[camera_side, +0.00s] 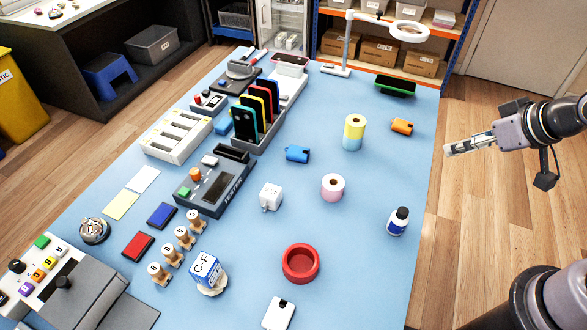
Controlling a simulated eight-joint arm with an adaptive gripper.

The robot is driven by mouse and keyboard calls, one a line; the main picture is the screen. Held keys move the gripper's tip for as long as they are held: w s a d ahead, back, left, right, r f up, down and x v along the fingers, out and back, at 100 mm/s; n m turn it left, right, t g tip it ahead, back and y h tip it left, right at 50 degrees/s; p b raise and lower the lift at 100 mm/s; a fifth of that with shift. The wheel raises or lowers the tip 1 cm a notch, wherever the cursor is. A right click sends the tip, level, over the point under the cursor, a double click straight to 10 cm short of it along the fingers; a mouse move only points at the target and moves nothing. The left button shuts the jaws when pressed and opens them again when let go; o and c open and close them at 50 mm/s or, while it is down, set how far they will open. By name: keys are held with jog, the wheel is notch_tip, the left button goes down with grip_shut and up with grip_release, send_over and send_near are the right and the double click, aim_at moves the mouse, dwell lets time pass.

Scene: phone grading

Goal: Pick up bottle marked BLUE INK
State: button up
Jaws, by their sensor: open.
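A small dark blue bottle with a white label and a dark cap (398,221) stands upright near the right edge of the blue table (370,270). Its label is too small to read; it looks like an ink bottle. My gripper (448,150) is in the air at the right, above and beyond the bottle in the picture, near the table's right edge. It points left, is open and holds nothing. It is well apart from the bottle.
A pink roll (333,187), a red ring-shaped dish (300,263) and a yellow-and-blue roll (354,132) stand left of the bottle. An orange item (402,126) lies near my gripper. The table around the bottle is clear. Phones in a rack (262,140) stand farther left.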

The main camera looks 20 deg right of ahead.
jog(key=n+g, duration=0.7)
jog(key=n, duration=1.1)
send_over(404, 211)
notch_tip(404, 211, down, 4)
jog(key=shift+r, duration=0.2)
jog(key=shift+a+f+n, duration=0.15)
jog(key=shift+f+n, duration=0.25)
jog(key=shift+f, duration=5.05)
jog(key=c, duration=1.2)
